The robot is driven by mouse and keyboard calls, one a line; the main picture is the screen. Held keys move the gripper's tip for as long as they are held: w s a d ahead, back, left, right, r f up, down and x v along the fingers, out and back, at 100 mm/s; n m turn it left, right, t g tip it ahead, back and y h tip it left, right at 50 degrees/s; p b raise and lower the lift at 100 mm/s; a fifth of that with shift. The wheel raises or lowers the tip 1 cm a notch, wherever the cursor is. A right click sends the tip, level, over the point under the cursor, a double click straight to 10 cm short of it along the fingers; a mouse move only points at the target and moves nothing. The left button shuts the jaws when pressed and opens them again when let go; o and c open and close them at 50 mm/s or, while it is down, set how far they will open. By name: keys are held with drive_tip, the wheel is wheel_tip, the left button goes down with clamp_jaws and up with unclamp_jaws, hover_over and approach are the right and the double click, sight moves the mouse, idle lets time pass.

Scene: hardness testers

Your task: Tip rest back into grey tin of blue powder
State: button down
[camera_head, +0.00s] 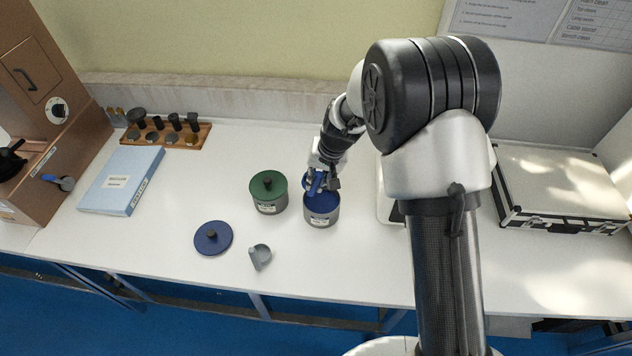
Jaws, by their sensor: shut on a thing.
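The grey tin (321,218) stands open on the white bench, with blue powder (322,203) showing inside and a pale label on its front. My gripper (318,183) is directly over the tin's back rim, pointing down. It is shut on a small blue thing (313,187), which looks like the handle of a scoop. The far end of this thing is at or inside the tin's mouth. Whether it touches the powder or holds any is too small to tell. A blue lid (213,238) with a dark knob lies on the bench at the front left.
A green-lidded tin (267,194) stands close left of the open tin. A small grey cup (260,257) sits in front. A blue book (122,181) and a wooden rack (167,135) are at left; a silver case (562,188) is at right. Bare bench lies between book and tins.

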drive_tip(key=shift+s+d+f+t+y+b, duration=0.4)
drive_tip(key=shift+y+b, duration=0.4)
drive_tip(key=shift+b, duration=4.2)
drive_tip(key=shift+d+f+t+y+b, duration=0.1)
drive_tip(key=shift+d+t+y+b, duration=0.2)
drive_tip(key=shift+b, duration=0.75)
drive_tip(key=shift+s+f+y, duration=0.1)
drive_tip(key=shift+y, duration=0.2)
drive_tip(key=shift+s+d+f+t+y, duration=0.15)
drive_tip(key=shift+d+f+t+y, duration=0.1)
drive_tip(key=shift+t+y, duration=0.15)
drive_tip(key=shift+f, duration=0.1)
drive_tip(key=shift+s+d+f+t+y, duration=0.25)
drive_tip(key=shift+t+y, duration=0.25)
drive_tip(key=shift+y, duration=0.3)
drive_tip(key=shift+s+d+f+t+y, duration=0.1)
drive_tip(key=shift+d+f+t+y, duration=0.3)
drive_tip(key=shift+y, duration=0.2)
